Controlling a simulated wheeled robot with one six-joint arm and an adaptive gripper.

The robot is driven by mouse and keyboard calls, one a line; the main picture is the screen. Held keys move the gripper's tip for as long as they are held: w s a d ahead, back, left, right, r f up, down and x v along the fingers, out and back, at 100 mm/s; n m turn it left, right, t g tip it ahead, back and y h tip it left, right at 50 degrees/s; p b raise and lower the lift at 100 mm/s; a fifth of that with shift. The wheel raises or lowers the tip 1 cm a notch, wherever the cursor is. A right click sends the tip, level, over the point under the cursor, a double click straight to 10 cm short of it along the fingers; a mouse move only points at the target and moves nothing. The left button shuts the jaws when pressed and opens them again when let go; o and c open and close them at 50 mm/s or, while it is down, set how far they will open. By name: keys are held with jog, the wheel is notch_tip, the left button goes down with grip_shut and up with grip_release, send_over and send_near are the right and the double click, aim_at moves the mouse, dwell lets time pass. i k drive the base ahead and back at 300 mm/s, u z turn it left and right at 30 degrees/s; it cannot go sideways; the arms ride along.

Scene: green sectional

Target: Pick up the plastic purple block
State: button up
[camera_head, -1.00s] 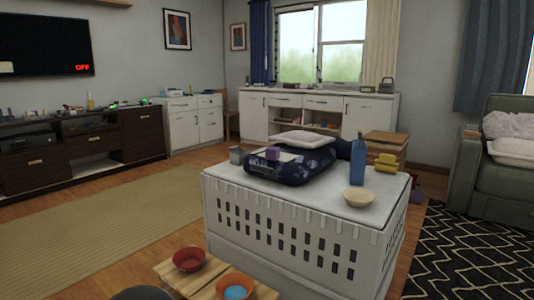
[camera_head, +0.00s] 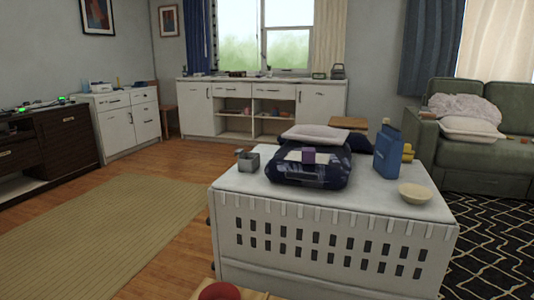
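A small purple block (camera_head: 309,156) sits on top of a dark blue patterned bundle (camera_head: 312,174), which looks like a folded cushion or bag. The bundle lies on the white slotted crate-like table (camera_head: 230,192) in front of me. A whitish patch lies around the block on the bundle. A pale cushion (camera_head: 316,134) lies behind the block. My gripper does not show in the head view.
On the same table stand a grey cup (camera_head: 248,161) at left, and a blue bottle-like container (camera_head: 388,152) and a cream bowl (camera_head: 415,193) at right. A red bowl (camera_head: 219,291) is at the bottom edge. Open floor with a beige rug (camera_head: 110,235) lies to the left.

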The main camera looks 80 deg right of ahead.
aim_at(308, 155)
jog(key=i, duration=0.9)
jog(key=z, duration=3.5)
jog(key=i, duration=0.5)
